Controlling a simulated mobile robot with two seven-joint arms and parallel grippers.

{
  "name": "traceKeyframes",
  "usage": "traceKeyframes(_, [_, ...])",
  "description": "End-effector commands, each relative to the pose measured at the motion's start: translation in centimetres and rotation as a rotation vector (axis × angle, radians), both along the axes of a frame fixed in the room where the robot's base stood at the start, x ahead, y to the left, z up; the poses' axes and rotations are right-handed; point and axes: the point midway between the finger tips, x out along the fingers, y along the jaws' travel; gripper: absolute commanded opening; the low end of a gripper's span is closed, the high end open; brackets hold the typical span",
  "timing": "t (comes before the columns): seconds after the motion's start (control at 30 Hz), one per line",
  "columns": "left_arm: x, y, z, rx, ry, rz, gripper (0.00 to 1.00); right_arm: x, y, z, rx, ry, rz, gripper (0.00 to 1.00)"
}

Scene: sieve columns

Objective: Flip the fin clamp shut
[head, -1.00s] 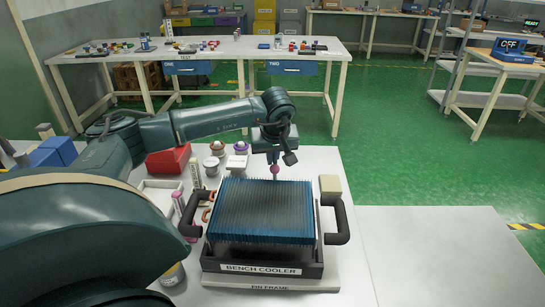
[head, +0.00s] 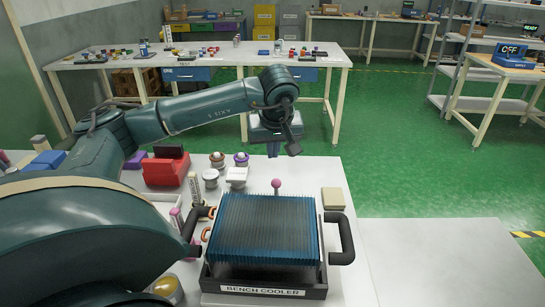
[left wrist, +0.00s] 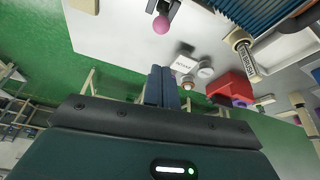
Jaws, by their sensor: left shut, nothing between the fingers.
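The bench cooler (head: 264,291) is a dark frame with a black handle on each side, holding a block of blue fins (head: 262,230). A pink ball knob (head: 276,184) stands up on a short stem at the back edge of the fins. I take it to be the fin clamp's lever; the rest of the clamp is hidden behind the fins. The knob also shows in the left wrist view (left wrist: 161,25) on a dark bracket. My left gripper (head: 273,151) is shut and empty, above and behind the knob, apart from it. Its closed fingers (left wrist: 162,85) show in the wrist view. My right gripper is out of view.
A beige block (head: 333,198) lies right of the knob. Left of it are a white labelled block (head: 237,175), small jars (head: 211,178), a brush (head: 195,189) and a red bin (head: 167,169). The table's back edge is close behind; its right part is clear.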

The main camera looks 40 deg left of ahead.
Motion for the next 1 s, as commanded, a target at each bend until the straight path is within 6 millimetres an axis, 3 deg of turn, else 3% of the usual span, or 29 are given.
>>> traceKeyframes(0.23, [-0.9, -1.0, 1.8, 0.0, -0.001, 0.002, 0.0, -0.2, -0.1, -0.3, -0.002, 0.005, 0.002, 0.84])
traceKeyframes(1.0, [-1.0, -1.0, 1.9, 0.0, -0.001, 0.002, 0.0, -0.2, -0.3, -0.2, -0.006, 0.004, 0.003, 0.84])
